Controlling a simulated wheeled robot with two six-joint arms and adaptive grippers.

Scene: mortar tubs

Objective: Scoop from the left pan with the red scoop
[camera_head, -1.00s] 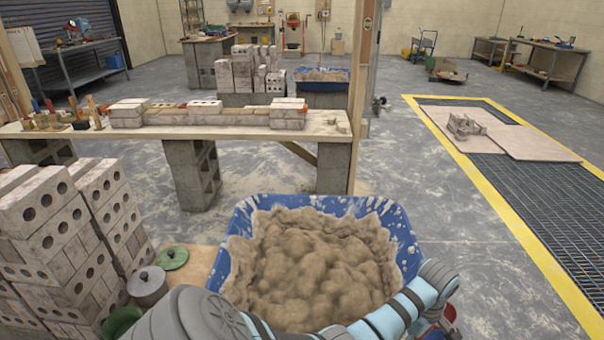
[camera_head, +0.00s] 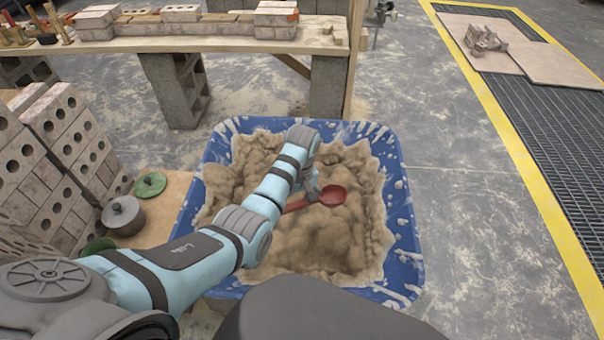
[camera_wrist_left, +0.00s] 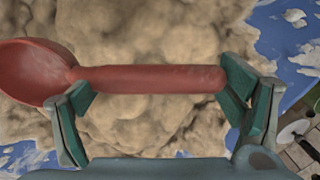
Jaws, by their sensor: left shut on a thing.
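A blue tub (camera_head: 403,215) full of lumpy brown mortar (camera_head: 330,240) stands on the floor in the middle of the head view. My left gripper (camera_head: 304,196) is over the mortar, partly hidden by its wrist. It is shut on the red scoop (camera_head: 334,196), whose bowl points right in the head view. In the left wrist view, the scoop's handle (camera_wrist_left: 155,79) lies between the two fingers (camera_wrist_left: 155,92), with the bowl (camera_wrist_left: 30,70) beyond the left finger. The bowl is close above or touching the mortar; I cannot tell which. My right gripper is not in view.
A plank bench (camera_head: 225,41) with bricks and tools stands behind the tub. Floor to the right is open, up to a yellow-edged grate (camera_head: 535,120).

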